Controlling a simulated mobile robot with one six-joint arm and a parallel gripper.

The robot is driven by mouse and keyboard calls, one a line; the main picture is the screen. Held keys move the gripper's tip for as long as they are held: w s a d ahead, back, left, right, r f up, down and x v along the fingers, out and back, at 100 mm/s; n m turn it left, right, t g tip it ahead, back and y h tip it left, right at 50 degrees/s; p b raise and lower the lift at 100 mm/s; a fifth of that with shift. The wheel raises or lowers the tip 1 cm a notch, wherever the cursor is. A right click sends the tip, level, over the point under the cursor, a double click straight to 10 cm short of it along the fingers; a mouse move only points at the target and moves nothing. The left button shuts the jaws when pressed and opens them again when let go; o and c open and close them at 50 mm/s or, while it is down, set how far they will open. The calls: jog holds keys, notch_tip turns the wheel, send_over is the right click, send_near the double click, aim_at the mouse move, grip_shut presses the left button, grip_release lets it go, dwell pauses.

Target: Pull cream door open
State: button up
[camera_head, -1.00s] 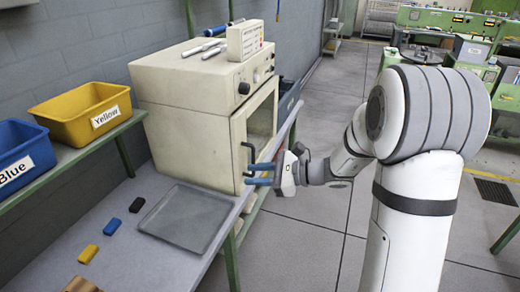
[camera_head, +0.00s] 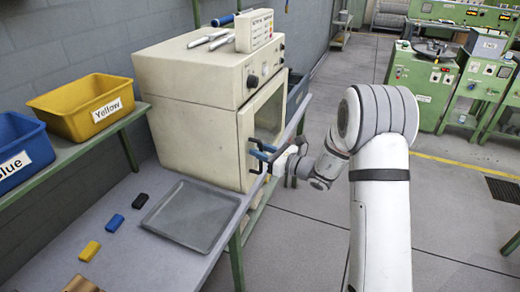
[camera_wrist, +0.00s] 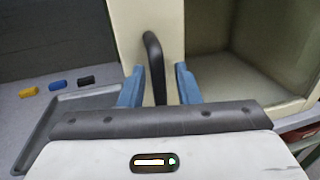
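The cream oven (camera_head: 195,125) stands on the grey bench, and its cream door (camera_head: 246,165) has a window and a black handle (camera_head: 251,141). The door looks closed or nearly so; I cannot tell if it is slightly ajar. My gripper (camera_head: 262,155) is at the handle, its blue fingers pointing toward the door. In the wrist view, the gripper (camera_wrist: 160,85) is open, with the handle (camera_wrist: 153,55) between its two fingers. The handle is nearer the left finger, and a gap shows on the right. The door's window (camera_wrist: 230,60) is to the right of the handle.
A grey tray (camera_head: 192,240) lies on the bench in front of the oven. Black, blue and yellow small blocks (camera_head: 90,251) lie left of it. Yellow (camera_head: 60,123) and blue bins stand on a shelf at left. Open floor (camera_head: 300,240) lies to the right of the bench.

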jog(key=shift+a, duration=0.1)
jog(key=shift+c, duration=0.4)
grip_shut()
